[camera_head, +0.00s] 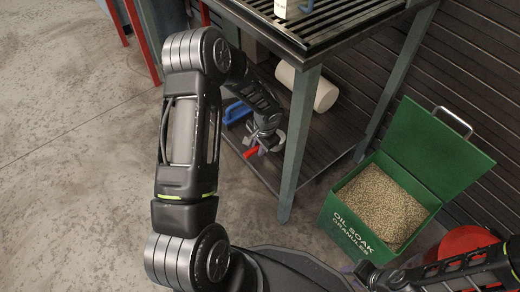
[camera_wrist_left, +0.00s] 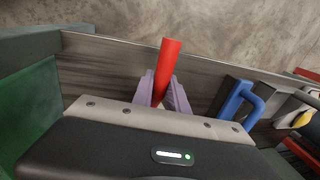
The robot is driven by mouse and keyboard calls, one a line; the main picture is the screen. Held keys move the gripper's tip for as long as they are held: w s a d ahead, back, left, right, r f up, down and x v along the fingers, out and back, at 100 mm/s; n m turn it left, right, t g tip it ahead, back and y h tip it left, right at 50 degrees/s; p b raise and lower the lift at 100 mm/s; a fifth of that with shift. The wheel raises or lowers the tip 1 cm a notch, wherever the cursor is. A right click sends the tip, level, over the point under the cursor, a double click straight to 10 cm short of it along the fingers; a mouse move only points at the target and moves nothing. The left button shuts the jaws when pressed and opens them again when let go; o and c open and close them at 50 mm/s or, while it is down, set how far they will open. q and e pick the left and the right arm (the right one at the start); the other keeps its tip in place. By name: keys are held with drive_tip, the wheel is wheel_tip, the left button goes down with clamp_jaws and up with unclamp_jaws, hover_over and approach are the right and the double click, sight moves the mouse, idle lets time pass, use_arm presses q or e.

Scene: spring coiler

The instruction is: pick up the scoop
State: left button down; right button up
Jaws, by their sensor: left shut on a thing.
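The scoop shows as a red handle (camera_wrist_left: 167,65) in the left wrist view; the rest of it is hidden behind my gripper. My left gripper (camera_wrist_left: 164,92) is shut on this handle, with a finger on each side. In the head view the left gripper (camera_head: 267,141) is low at the lower shelf's edge under the bench, with a bit of the red handle (camera_head: 250,153) beside it. I cannot tell whether the scoop touches the shelf. My right gripper (camera_head: 367,271) is at the lower right, partly hidden, near the green box.
A green bench leg (camera_head: 298,140) stands just right of my left gripper. On the lower shelf lie a blue-handled thing (camera_head: 237,112) and a pale cylinder (camera_head: 306,86). An open green granule box (camera_head: 345,232) and a red bucket (camera_head: 462,243) stand at right. Floor at left is clear.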

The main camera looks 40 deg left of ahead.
sight(258, 146)
use_arm(q)
wheel_tip(258, 146, up, 6)
drive_tip(key=shift+r+p, duration=0.25)
drive_tip(key=shift+p, duration=0.75)
drive_tip(key=shift+s, duration=0.1)
